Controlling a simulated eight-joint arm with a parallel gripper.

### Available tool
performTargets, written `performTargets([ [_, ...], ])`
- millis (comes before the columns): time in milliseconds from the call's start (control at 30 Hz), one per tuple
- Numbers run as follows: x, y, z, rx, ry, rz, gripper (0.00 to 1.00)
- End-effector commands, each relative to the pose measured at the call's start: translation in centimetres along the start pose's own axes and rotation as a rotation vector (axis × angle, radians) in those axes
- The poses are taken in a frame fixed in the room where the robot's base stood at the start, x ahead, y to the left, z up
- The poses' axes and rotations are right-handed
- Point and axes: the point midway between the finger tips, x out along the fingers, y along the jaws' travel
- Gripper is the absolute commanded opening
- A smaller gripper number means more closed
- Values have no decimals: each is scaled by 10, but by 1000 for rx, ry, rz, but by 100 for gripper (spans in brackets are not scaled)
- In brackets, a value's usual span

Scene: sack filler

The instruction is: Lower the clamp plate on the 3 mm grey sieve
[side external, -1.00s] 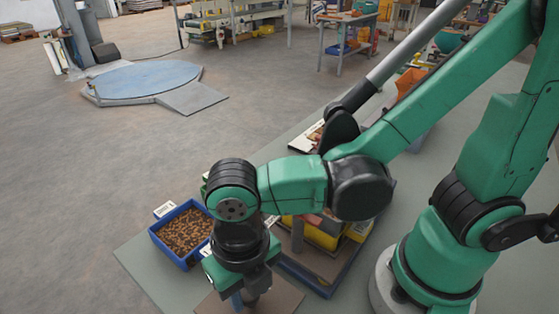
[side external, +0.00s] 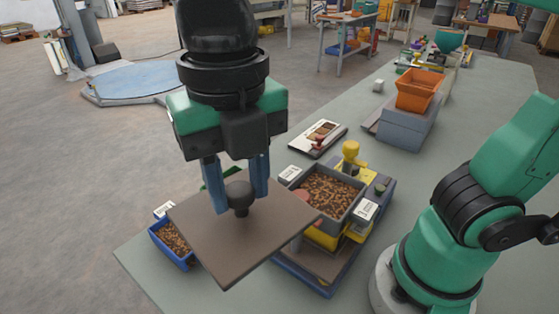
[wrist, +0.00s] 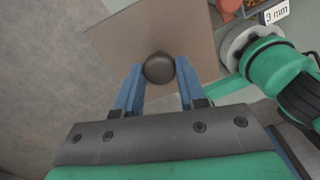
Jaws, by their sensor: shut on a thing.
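The clamp plate (side external: 235,250) is a flat brown square with a dark round knob (side external: 239,194) on top. My gripper (side external: 238,196) is shut on the knob and holds the plate up, roughly level, to the left of the sieve. The wrist view also shows the knob (wrist: 159,68) between the blue fingers, with the plate (wrist: 115,40) beyond. The grey sieve (side external: 358,211), full of brown pellets (side external: 328,188), sits on a yellow frame. Its white label reads 3 mm in the wrist view (wrist: 277,13). The plate is apart from the sieve and hides part of the bench.
A blue tray of pellets (side external: 172,255) is partly under the plate at left. A yellow post (side external: 351,155) stands behind the sieve. A white board (side external: 318,138), an orange bin (side external: 420,90) and a grey box (side external: 406,125) are farther back.

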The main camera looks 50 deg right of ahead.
Motion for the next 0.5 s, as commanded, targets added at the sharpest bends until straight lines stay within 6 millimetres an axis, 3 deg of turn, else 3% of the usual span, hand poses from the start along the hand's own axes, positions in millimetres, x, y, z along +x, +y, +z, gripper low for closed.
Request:
performTargets([
  [167,-1,-28,24,525,0,0,0],
  [500,0,-97,56,1790,-1,-1,0],
])
